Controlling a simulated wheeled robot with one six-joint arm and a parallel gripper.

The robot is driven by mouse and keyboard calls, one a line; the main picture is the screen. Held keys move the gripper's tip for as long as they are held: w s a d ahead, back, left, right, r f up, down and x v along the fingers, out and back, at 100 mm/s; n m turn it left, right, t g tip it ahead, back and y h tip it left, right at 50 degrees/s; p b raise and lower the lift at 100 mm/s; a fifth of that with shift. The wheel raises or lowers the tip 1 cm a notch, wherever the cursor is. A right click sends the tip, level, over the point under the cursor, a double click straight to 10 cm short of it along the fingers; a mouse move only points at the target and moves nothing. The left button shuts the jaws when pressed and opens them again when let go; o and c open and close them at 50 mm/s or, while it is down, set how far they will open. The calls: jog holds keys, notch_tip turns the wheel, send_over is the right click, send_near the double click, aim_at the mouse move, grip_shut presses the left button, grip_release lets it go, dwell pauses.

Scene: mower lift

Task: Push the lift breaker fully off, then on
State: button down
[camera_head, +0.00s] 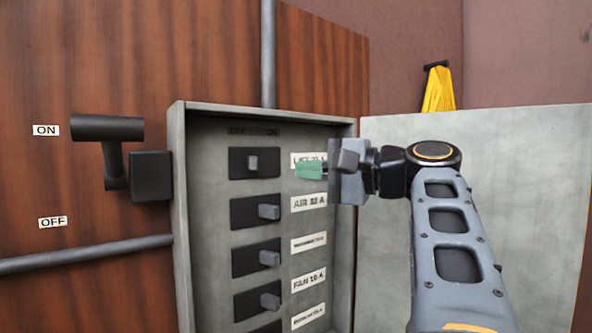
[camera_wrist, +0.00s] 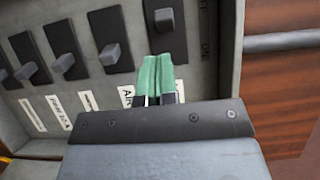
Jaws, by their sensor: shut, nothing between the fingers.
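The lift breaker (camera_head: 255,162) is the top switch in the grey panel box, beside a partly hidden label (camera_head: 309,158). Its grey toggle (camera_head: 253,162) sits near the middle of its black plate, left of the line of the toggles below. The breaker also shows in the wrist view (camera_wrist: 166,32), past the fingertips. My gripper (camera_head: 312,171) is shut and empty, with green fingertips right of the breaker, over part of its label. In the wrist view the green fingertips (camera_wrist: 160,72) are together just below the toggle and look apart from it; depth is hard to judge.
Below are more breakers (camera_head: 258,212) with toggles to the right. The box's open door (camera_head: 510,150) stands behind my arm. A black lever (camera_head: 108,128) sticks out on the left, near the ON sign (camera_head: 46,130).

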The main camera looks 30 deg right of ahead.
jog(key=shift+v, duration=1.9)
jog(key=shift+s+a, duration=0.1)
